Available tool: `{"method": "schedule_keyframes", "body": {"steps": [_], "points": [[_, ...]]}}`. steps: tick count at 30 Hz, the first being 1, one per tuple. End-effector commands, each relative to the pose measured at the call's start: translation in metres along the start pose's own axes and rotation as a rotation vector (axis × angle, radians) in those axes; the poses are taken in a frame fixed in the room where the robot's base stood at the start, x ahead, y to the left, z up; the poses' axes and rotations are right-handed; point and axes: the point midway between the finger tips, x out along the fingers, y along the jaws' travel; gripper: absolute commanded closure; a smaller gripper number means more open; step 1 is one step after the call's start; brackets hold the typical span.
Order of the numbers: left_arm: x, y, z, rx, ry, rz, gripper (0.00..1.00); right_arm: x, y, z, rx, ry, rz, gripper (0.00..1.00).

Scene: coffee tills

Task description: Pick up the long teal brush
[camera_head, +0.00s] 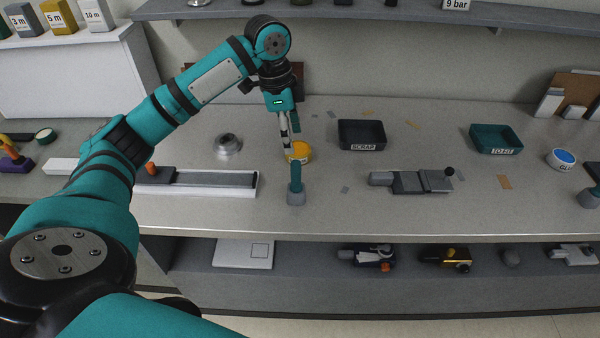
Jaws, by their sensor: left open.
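A teal upright handle on a grey base, which looks like the long teal brush (296,180), stands near the front edge of the grey counter. My left gripper (290,140) hangs down above the counter, behind and above the brush, and is open and empty. Its fingers point down and stand close to a yellow round tub (300,151) just behind the brush; I cannot tell whether they touch it. My right gripper is not in view.
A black SCRAP tray (361,146) stands right of the tub, with a grey clamp-like tool (422,181) in front of it. A teal tray (495,150) is further right. A metal disc (228,144) and a long rail (215,190) lie left. An upper shelf (380,13) runs behind.

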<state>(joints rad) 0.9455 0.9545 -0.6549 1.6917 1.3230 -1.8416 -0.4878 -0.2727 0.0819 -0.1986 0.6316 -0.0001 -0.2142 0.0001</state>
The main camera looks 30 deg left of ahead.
Motion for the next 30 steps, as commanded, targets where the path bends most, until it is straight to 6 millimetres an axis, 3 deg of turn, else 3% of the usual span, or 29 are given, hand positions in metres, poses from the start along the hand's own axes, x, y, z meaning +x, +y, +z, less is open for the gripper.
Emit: {"method": "schedule_keyframes", "body": {"steps": [3,8,11,21,30], "points": [[0.027,0.001,0.000,-0.001,-0.003,0.005,0.46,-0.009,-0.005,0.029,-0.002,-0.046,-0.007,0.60],[0.061,0.001,0.000,-0.001,-0.002,0.004,0.46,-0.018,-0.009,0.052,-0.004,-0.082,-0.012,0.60],[0.077,0.000,-0.001,-0.001,0.000,0.002,0.46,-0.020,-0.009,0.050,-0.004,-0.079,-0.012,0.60],[0.105,0.000,0.000,-0.001,-0.001,0.003,0.46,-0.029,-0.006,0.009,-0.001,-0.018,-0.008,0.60],[0.142,-0.001,0.001,0.001,0.001,0.000,0.46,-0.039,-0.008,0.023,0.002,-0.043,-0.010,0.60]]}}
